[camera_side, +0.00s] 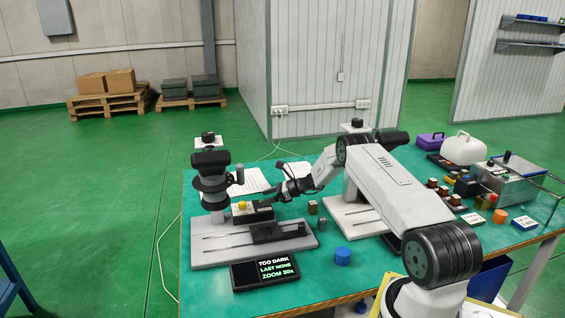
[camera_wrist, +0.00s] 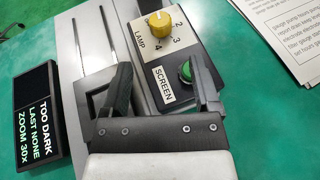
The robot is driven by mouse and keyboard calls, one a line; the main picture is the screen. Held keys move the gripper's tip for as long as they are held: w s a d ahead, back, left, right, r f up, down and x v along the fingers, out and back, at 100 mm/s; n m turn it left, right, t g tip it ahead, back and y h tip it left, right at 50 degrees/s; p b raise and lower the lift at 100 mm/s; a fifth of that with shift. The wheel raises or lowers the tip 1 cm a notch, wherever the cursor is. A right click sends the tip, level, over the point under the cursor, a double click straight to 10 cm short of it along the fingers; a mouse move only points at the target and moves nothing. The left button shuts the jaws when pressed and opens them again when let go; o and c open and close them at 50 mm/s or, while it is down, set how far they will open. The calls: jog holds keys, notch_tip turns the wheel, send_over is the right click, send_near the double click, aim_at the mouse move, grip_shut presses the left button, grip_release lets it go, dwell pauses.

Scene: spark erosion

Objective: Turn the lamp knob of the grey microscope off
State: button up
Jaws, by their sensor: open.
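The grey microscope (camera_side: 211,184) stands at the left of the green table on a light grey base (camera_side: 215,256). My gripper (camera_side: 262,206) is near the panel. In the wrist view my gripper (camera_wrist: 161,78) is open and empty, its fingers below the knob and apart from it.
A green button (camera_wrist: 187,70) labelled SCREEN lies close to the right finger. A black display (camera_side: 265,270) reads TOO DARK, LAST NONE, ZOOM 30x. Paper sheets (camera_side: 236,181) lie behind. A blue cylinder (camera_side: 342,257) stands in front, and small blocks crowd the right side.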

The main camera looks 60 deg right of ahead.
aim_at(245, 204)
jog(key=shift+w+a+r+m+t+h, duration=0.1)
jog(key=shift+w+a+m+t+h, duration=0.1)
jog(key=shift+a+m+h, duration=0.25)
jog(key=shift+w+a+r+m+t+h, duration=0.1)
jog(key=shift+a+m+t+h, duration=0.1)
jog(key=shift+a+m+h, duration=0.2)
jog(key=shift+s+a+m+h, duration=0.15)
jog(key=shift+a+m+h, duration=0.25)
jog(key=shift+m+h, duration=0.2)
jog(key=shift+s+a+f+m+h, duration=0.25)
jog(key=shift+s+m+h, duration=0.1)
jog(key=shift+h, duration=0.3)
jog(key=shift+w, duration=0.1)
jog(key=shift+x, duration=3.85)
jog(key=shift+r, duration=0.15)
